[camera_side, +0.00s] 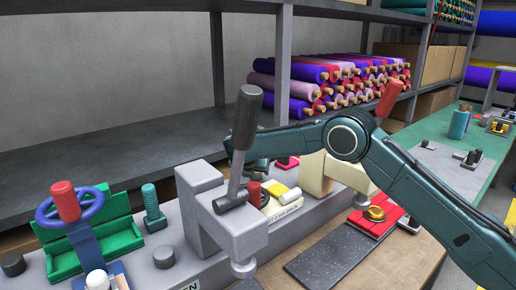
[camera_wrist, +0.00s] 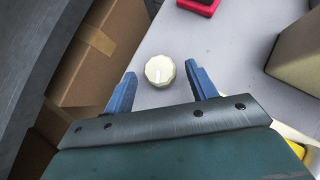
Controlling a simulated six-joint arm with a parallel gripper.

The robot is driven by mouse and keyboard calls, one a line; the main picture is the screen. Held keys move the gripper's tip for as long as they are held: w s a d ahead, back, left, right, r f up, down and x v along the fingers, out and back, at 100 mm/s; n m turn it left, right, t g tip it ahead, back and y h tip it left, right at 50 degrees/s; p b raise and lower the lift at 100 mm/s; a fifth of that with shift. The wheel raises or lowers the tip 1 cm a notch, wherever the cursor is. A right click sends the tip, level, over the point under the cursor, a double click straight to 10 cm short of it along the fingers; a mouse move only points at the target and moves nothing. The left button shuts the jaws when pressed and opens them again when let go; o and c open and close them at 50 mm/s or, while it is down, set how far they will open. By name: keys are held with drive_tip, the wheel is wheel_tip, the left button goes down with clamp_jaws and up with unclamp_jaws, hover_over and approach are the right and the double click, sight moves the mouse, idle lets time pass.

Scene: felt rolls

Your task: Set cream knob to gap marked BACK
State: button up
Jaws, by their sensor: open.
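The cream knob (camera_wrist: 160,70) shows in the wrist view as a round, ridged dial on a pale grey surface, with a lighter line across its face. My gripper (camera_wrist: 160,76) is open, with one blue finger to the left of the knob and one to its right. Gaps show between the knob and both fingers; I cannot tell the height between them. In the side view the knob cannot be made out, and my gripper is mostly hidden behind a grey lever and clamp.
A grey clamp (camera_side: 245,232) with an upright dark-handled lever (camera_side: 245,125) stands in front of my gripper. A cream block (camera_wrist: 303,52) is at the right of the wrist view, and cardboard boxes (camera_wrist: 98,45) lie left. A blue handwheel (camera_side: 95,205) stands at left.

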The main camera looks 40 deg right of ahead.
drive_tip(key=shift+x, duration=1.05)
drive_tip(key=c, duration=1)
drive_tip(key=shift+n+t+y, duration=0.3)
drive_tip(key=shift+n+t, duration=0.1)
drive_tip(key=shift+n, duration=0.3)
drive_tip(key=o, duration=1)
drive_tip(key=shift+r, duration=0.1)
drive_tip(key=v, duration=1.3)
drive_tip(key=shift+s+r, duration=0.25)
